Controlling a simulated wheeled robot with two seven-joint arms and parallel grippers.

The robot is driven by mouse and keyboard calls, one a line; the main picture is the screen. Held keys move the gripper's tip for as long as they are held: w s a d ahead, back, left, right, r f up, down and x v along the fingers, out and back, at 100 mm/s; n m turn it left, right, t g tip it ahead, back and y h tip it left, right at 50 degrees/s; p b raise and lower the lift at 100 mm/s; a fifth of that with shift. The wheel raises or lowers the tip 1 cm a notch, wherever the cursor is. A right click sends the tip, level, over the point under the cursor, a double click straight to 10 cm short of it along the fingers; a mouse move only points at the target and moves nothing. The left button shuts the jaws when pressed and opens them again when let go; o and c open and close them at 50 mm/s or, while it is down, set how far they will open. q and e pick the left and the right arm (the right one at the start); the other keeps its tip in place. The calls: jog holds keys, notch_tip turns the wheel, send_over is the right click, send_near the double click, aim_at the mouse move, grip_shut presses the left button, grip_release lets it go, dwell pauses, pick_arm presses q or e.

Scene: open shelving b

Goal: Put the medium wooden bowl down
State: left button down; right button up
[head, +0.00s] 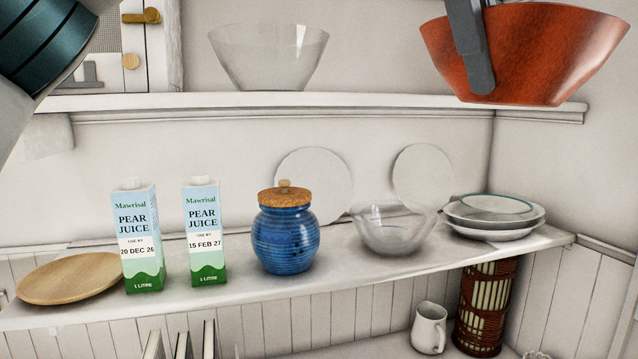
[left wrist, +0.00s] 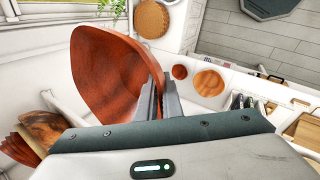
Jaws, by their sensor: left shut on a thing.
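The reddish-brown wooden bowl (head: 555,50) is upright at the top right of the head view. My left gripper (head: 478,75) is shut on its rim, with one grey finger down the bowl's outer side. The bowl overlaps the right end of the upper shelf (head: 300,103); I cannot tell whether it touches the shelf. In the left wrist view the bowl (left wrist: 112,75) appears tilted at the left, its wall between the fingers (left wrist: 160,100). My right gripper is not in view.
A clear glass bowl (head: 268,55) stands on the upper shelf, left of the wooden bowl. The lower shelf holds a wooden plate (head: 70,278), two juice cartons (head: 137,240), a blue jar (head: 286,235), a glass bowl (head: 395,235) and stacked plates (head: 495,215). The upper shelf between the bowls looks clear.

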pick_arm(q)
jog(key=w+a+f+m+g+h+b, duration=0.15)
jog(key=w+a+f, duration=0.35)
jog(key=f, duration=0.7)
jog(key=w+a+f+m+b, duration=0.25)
jog(key=a+f, duration=0.35)
jog(key=f, duration=0.5)
jog(key=w+a+f+m+g+b, duration=0.15)
jog(key=w+a+f, duration=0.4)
jog(key=f, duration=0.65)
jog(key=s+a+f+b, duration=0.2)
jog(key=a+f, duration=0.3)
jog(key=f, duration=0.5)
jog(key=s+a+f+m+b, duration=0.1)
jog(key=s+a+f, duration=0.3)
jog(key=f, duration=0.6)
jog(key=s+a+f+m+b, duration=0.1)
jog(key=s+a+f+b, duration=0.1)
jog(key=a+f, duration=0.6)
notch_tip(320, 180, down, 2)
jog(key=shift+s+b, duration=0.3)
jog(key=shift+s, duration=0.2)
jog(key=shift+a, duration=0.15)
